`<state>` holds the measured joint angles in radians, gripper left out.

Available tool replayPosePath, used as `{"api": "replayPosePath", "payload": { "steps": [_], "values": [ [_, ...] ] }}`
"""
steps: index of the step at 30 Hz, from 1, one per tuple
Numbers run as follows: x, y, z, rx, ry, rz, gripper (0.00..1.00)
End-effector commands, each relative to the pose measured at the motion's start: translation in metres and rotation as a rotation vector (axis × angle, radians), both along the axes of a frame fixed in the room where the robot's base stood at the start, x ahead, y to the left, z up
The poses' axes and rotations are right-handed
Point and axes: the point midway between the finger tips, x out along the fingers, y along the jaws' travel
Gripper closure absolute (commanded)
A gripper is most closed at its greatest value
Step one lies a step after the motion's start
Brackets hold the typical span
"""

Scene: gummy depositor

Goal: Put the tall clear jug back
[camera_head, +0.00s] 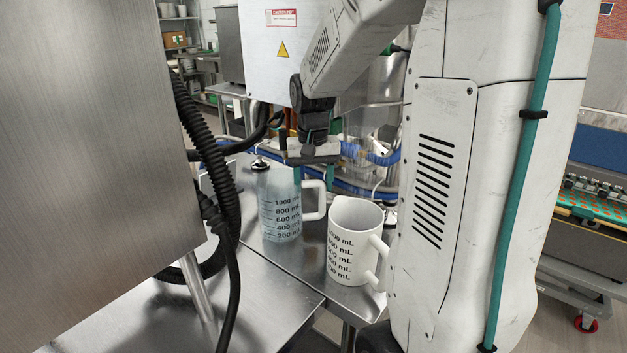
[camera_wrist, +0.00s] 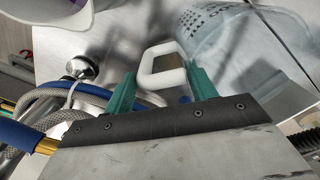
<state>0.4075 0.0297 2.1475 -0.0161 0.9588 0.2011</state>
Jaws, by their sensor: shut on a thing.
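The tall clear jug (camera_head: 279,212) is upright at the metal side table, with dark volume marks on its front and a white handle (camera_head: 313,200) on its right. My gripper (camera_head: 312,165) comes down from above at the handle. In the wrist view my gripper's teal fingers (camera_wrist: 163,92) stand on either side of the white handle (camera_wrist: 160,68), shut on it. The clear jug's body (camera_wrist: 235,45) lies beyond the fingers at the upper right. I cannot tell whether its base touches the table.
A white opaque jug (camera_head: 351,240) stands close to the right on the metal table (camera_head: 290,262). A black corrugated hose and cables (camera_head: 232,215) hang at the left beside a large steel cabinet (camera_head: 90,150). Blue hoses (camera_head: 350,188) run behind. The table's front left is bare.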

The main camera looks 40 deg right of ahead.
Motion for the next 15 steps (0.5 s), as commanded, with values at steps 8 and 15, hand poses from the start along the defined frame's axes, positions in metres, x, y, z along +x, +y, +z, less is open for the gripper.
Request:
{"api": "replayPosePath", "payload": {
  "steps": [8,15],
  "values": [
    [0.0001,0.0,-0.0038,0.0,0.0,0.0,0.91],
    [0.0001,-0.0001,-0.0085,-0.001,-0.001,0.0,0.91]
  ]
}}
